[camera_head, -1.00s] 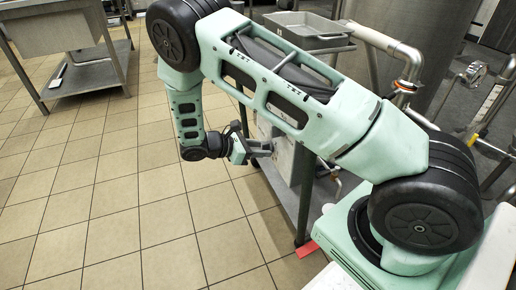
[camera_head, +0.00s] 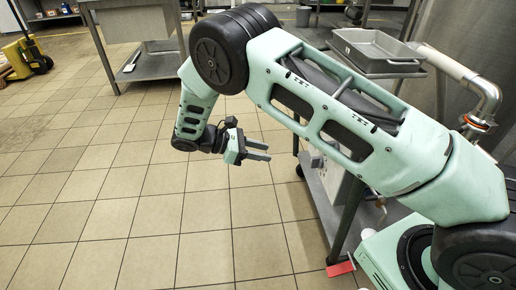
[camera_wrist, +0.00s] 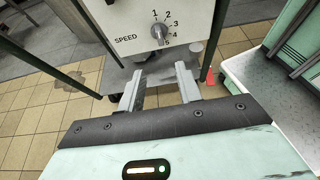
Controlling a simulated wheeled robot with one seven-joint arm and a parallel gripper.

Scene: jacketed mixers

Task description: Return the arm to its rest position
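My gripper (camera_head: 268,151) hangs above the tiled floor, to the left of a metal cart, with its two grey fingers apart and nothing between them. My arm is bent: it reaches left from the base, then folds down at the elbow. In the wrist view my gripper (camera_wrist: 160,88) shows its two fingers spread, empty, in front of a white panel (camera_wrist: 130,22) with a speed dial (camera_wrist: 159,32). No contact between the fingers and the panel shows.
A grey tray (camera_head: 375,46) sits on the cart behind my arm. A steel pipe (camera_head: 452,66) and a large vessel stand at the right. A steel table (camera_head: 150,66) is at the back left. A red piece (camera_head: 341,268) lies low near the cart leg.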

